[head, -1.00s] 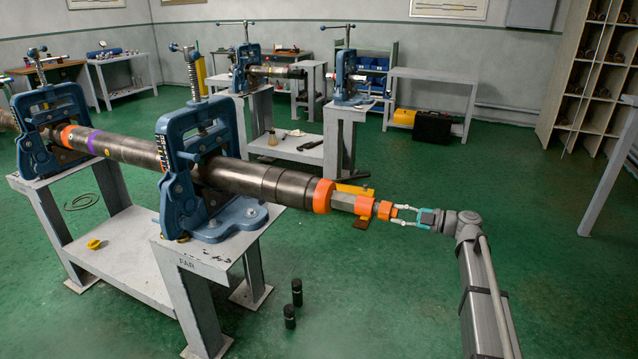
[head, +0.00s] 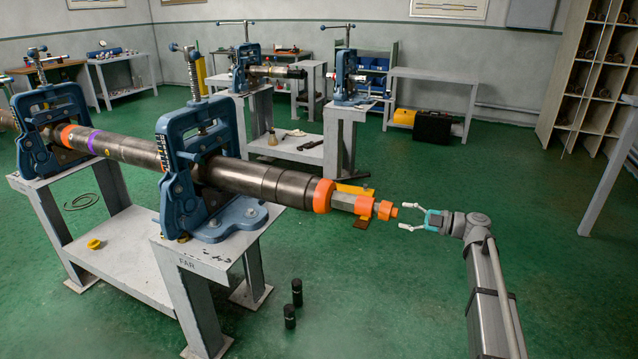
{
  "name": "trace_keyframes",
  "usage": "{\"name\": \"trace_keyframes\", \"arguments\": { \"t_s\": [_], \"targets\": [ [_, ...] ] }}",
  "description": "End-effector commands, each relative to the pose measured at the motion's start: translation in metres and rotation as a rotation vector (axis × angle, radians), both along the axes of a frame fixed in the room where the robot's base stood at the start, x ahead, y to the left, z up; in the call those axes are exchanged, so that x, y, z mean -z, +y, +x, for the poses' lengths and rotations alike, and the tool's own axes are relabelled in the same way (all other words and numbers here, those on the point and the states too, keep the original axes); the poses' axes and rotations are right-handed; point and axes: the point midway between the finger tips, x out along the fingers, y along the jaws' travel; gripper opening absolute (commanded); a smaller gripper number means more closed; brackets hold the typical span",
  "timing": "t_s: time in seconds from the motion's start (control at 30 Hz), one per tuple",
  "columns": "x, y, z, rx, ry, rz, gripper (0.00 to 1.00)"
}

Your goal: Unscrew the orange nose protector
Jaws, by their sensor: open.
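The orange nose protector (head: 385,210) sits at the right end of the long dark pipe tool (head: 255,182), just past a grey section (head: 343,202). It has a wider orange part and a smaller stepped tip. A wider orange ring (head: 323,196) is further left on the tool. My gripper (head: 406,215) is open, with its fingers pointing left toward the protector's tip. A small gap shows between the fingertips and the tip, and nothing is between the fingers. I cannot tell from this view whether the protector's thread is loose.
Two blue vises (head: 200,170) (head: 48,125) hold the tool on grey stands. Two black cylinders (head: 290,317) (head: 297,292) stand on the green floor. A yellow piece (head: 352,189) is behind the tool's end. The floor around my arm is clear.

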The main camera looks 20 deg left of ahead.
Motion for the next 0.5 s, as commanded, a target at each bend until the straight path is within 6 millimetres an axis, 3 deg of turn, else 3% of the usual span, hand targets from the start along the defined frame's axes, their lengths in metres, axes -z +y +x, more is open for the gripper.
{"name": "trace_keyframes", "arguments": {
  "t_s": [0.5],
  "targets": [
    [0.0003,-0.0001,0.0002,0.0,0.079,0.003,0.65]
  ]
}}
